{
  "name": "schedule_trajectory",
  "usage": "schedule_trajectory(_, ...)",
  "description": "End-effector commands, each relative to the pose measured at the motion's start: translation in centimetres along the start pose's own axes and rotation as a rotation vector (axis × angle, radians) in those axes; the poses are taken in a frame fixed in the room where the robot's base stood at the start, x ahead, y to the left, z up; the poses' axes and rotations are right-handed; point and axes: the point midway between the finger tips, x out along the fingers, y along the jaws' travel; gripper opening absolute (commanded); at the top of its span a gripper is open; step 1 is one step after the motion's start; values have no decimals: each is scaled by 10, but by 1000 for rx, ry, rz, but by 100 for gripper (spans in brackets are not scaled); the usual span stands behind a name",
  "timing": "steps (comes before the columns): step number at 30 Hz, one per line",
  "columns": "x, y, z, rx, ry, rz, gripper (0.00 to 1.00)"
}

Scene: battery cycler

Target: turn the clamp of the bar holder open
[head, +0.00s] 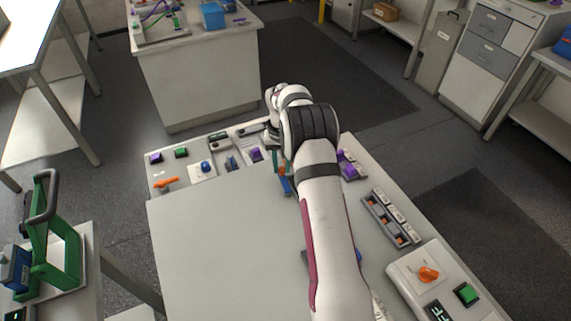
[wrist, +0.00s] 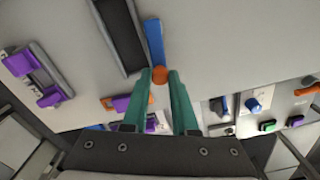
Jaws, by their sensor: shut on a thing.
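My gripper (wrist: 160,78) has two green fingers, and in the wrist view they are shut on a round orange knob (wrist: 160,74). A blue lever (wrist: 154,42) extends from the knob, away from the fingers, and looks like the clamp. A dark grey channel with a lighter rim (wrist: 120,38) lies beside the lever on its left, probably the bar holder. In the head view the blue lever (head: 286,186) shows just left of my arm, at the bench's far part. My arm hides most of the gripper and the holder there.
A grey bracket with purple blocks (wrist: 36,76) stands to the left in the wrist view. Purple, blue and orange controls line the panel's far edge, including an orange handle (head: 166,184). A grey switch strip (head: 391,217) lies right of my arm. The bench top (head: 215,245) left of it is clear.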

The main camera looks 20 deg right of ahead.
Motion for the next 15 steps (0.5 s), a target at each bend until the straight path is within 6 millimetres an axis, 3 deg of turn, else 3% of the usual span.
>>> schedule_trajectory(15,-1,-7,2,-140,2,-1,0)
